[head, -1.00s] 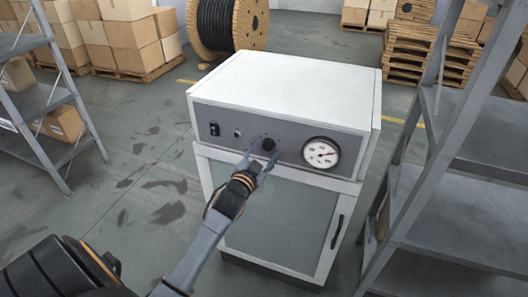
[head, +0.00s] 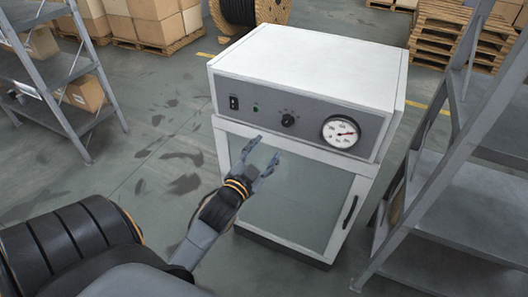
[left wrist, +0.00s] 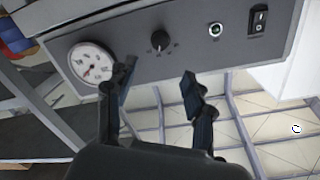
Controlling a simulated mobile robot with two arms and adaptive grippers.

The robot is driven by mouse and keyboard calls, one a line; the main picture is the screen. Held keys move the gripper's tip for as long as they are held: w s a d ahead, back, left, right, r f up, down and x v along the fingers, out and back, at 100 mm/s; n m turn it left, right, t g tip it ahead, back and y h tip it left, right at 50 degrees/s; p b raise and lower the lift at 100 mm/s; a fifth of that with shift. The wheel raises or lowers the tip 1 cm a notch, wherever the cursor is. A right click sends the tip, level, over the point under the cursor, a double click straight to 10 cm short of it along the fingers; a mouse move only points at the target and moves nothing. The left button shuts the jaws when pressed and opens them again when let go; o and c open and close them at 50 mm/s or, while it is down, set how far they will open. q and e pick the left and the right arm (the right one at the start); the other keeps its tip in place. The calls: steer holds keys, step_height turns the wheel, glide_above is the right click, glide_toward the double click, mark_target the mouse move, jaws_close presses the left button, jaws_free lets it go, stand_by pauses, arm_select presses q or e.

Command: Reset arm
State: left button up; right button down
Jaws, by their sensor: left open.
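My left gripper (head: 262,160) is open and empty in front of the white oven-like cabinet (head: 310,62), below its grey control panel. It is clear of the black knob (head: 288,120). The panel also has a rocker switch (head: 234,102), a small lit green light (head: 256,108) and a round dial gauge (head: 341,132) with a red needle. In the left wrist view, the open fingers (left wrist: 158,88) frame the panel, with the knob (left wrist: 160,40) beyond and between them. My right gripper is in neither view.
Grey metal shelving (head: 470,200) stands close on the cabinet's right. Another shelf rack (head: 65,80) with boxes is at the left. Cartons on pallets, a cable reel (head: 250,12) and stacked wooden pallets (head: 455,38) stand behind. The floor left of the cabinet is clear.

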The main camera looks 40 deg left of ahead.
arm_select(q)
steer(key=shift+s, duration=0.2)
stand_by(0.4)
steer(key=s+d+f+g+h, duration=0.1)
steer(key=s+d+f+g, duration=0.15)
steer(key=f, duration=0.95)
steer(key=s+d+f+n+g+h, duration=0.1)
steer(key=s+d+f+g, duration=0.15)
steer(key=f, duration=0.95)
steer(key=s+d+f+g+h, duration=0.1)
steer(key=s+d+f+g, duration=0.2)
steer(key=f, duration=0.9)
steer(key=s+d+f+g, duration=0.1)
steer(key=s+f+g, duration=0.1)
steer(key=s+f, duration=0.4)
steer(key=s+d+f+g, duration=0.1)
steer(key=s+f+g, duration=0.2)
steer(key=s+f, duration=0.4)
steer(key=s+d+f+g, duration=0.1)
steer(key=s+f+g, duration=0.2)
steer(key=s, duration=1.5)
step_height(320, 180, down, 4)
steer(key=shift+s+d+f+n+h, duration=0.2)
steer(key=shift+s+d+n+h, duration=0.1)
steer(key=shift+s+d, duration=0.1)
